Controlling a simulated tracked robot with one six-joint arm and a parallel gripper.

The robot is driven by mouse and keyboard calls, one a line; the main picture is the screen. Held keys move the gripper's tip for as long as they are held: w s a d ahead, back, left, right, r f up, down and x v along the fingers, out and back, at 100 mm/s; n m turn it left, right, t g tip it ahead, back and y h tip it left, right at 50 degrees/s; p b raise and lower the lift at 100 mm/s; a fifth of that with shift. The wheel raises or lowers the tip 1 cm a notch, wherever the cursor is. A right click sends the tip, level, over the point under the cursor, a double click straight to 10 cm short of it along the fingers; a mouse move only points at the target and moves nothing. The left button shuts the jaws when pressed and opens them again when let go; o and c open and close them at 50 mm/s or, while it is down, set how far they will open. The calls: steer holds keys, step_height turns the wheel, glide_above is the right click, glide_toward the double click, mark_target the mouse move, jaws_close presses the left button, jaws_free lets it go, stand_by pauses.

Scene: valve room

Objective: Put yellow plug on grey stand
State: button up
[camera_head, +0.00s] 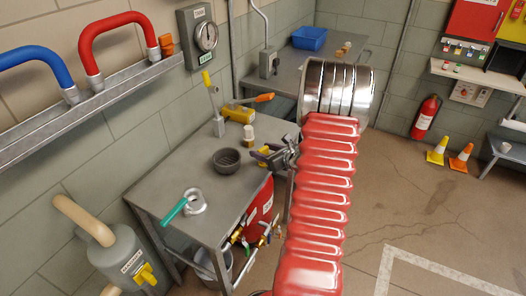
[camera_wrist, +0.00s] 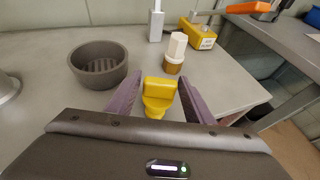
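The yellow plug (camera_wrist: 158,92) sits between the two fingers of my gripper (camera_wrist: 160,86) in the wrist view, with its wide end away from the palm. The fingers lie close along both sides of it. In the head view my gripper (camera_head: 264,155) is over the right side of the grey bench, and yellow shows at its fingertips. A dark grey round bowl-like piece (camera_wrist: 98,68) stands on the bench to the left, apart from the plug; the head view shows it too (camera_head: 226,164). I cannot tell whether it is the grey stand.
A white-and-tan bottle-like piece (camera_wrist: 174,56) stands just beyond the plug. Behind it are a grey-based lever (camera_head: 218,126) and a yellow block with an orange handle (camera_head: 240,113). A teal-handled grey piece (camera_head: 192,203) lies at front left. Bare bench surrounds the bowl.

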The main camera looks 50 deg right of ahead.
steer(key=shift+o, duration=0.9)
steer(key=shift+r, duration=0.1)
steer(key=shift+s+r, duration=0.1)
steer(key=shift+s, duration=0.1)
steer(key=v, duration=1.1)
steer(key=shift+s, duration=0.3)
steer(key=shift+a+r, duration=0.15)
